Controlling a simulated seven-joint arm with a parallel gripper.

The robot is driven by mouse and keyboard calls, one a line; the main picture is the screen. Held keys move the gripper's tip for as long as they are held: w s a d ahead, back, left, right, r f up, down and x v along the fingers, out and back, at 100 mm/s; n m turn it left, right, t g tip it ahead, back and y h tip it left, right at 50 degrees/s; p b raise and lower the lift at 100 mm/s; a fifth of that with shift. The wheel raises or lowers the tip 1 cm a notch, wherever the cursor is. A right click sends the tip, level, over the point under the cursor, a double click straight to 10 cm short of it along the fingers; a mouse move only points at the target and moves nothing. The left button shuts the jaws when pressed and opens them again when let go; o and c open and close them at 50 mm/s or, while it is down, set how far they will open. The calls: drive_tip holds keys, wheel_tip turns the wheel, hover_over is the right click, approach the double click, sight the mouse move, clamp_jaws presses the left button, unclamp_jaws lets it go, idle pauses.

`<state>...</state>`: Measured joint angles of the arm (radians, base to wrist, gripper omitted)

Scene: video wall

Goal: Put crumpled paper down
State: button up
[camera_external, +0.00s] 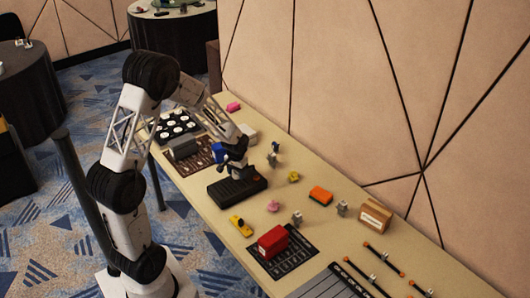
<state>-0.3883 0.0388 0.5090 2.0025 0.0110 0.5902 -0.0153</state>
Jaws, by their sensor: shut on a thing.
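My gripper (236,171) points down over the black slab-like box (222,193) on the long beige table. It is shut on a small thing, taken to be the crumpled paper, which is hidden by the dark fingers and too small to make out. I cannot tell whether the held thing touches the black box. Small crumpled-looking pieces lie on the table to the right: a yellow one (293,177), a pink one (272,206) and a grey one (297,218).
A red box (272,242) stands on a black mat (300,256). An orange block (321,195), a cardboard box (375,215) and a yellow object (241,225) stand nearby. A white-dotted black tray (174,126) lies at the far end. The wall borders the table's far side.

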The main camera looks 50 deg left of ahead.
sight(237, 177)
drive_tip(key=shift+f, duration=1.5)
drive_tip(key=shift+f, duration=0.15)
drive_tip(key=o, duration=0.9)
drive_tip(key=shift+c, duration=0.2)
drive_tip(key=shift+r, duration=0.2)
wheel_tip(237, 177, up, 12)
